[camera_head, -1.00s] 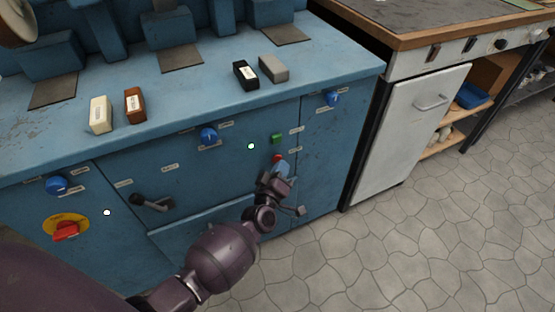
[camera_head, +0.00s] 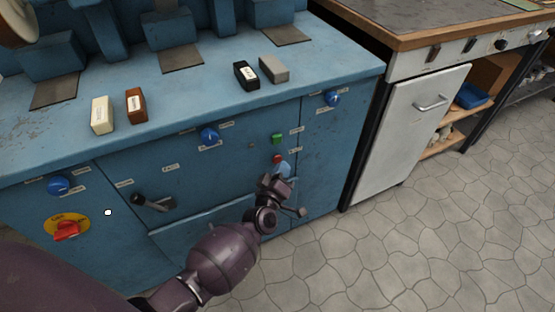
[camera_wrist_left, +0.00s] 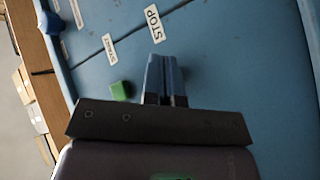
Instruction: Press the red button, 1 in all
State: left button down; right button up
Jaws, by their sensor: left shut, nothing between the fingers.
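The small red button (camera_head: 277,158) is on the front of the blue machine (camera_head: 130,240), just below the green button (camera_head: 277,139). My left gripper (camera_head: 283,169) is shut and empty, its blue fingertips at the panel just below and right of the red button. I cannot tell whether they touch it. In the left wrist view the shut blue fingers (camera_wrist_left: 164,78) point at the panel near the STOP label (camera_wrist_left: 154,23). The green button (camera_wrist_left: 120,90) shows left of them there, and the red button is hidden. My right gripper is not in view.
A red rotary switch (camera_head: 66,231) on a yellow plate, several blue knobs and a black lever (camera_head: 152,203) sit on the front panel. A white lamp (camera_head: 108,212) is lit at the left. Small blocks lie on the ledge. The floor at right is clear.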

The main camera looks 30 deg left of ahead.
pick_arm(q)
jog(key=shift+s+d, duration=0.25)
jog(key=shift+d, duration=0.1)
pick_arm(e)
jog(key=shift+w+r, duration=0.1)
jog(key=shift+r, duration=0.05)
pick_arm(q)
jog(key=shift+s, duration=0.1)
jog(key=s+d, duration=0.1)
jog(key=d, duration=0.1)
jog(key=s+d+p, duration=0.1)
jog(key=s+d, duration=0.1)
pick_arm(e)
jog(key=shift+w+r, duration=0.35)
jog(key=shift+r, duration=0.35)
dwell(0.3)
